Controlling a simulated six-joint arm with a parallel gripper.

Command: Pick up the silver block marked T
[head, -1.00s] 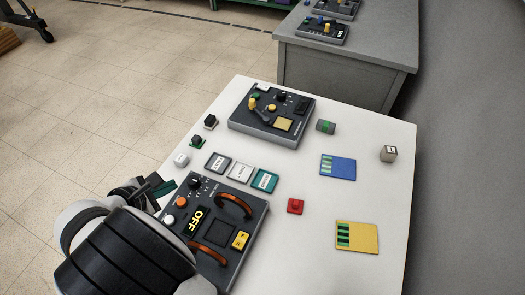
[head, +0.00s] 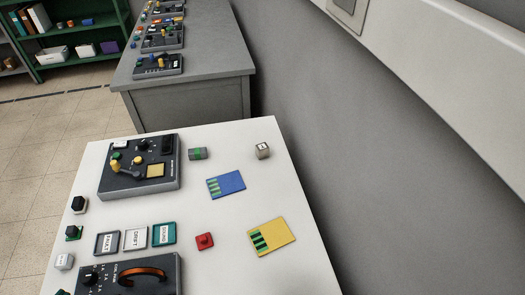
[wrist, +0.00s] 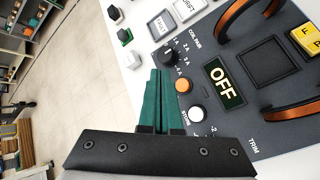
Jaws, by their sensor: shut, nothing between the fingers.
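A small silver-grey block (head: 263,151) with a pale top and a dark mark stands at the far right of the white table in the head view; the letter is too small to read. A whitish block (head: 64,261) with a faint mark sits at the table's left edge, and it also shows in the wrist view (wrist: 132,60). My gripper (wrist: 159,72) has green fingers, shut together and empty, beside the left edge of the panel marked OFF (wrist: 224,81). It is well apart from the silver-grey block. The arm is out of the head view.
A dark control box (head: 140,167) stands at the table's back left. A grey wall runs along the right. Bare table surrounds the silver-grey block.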

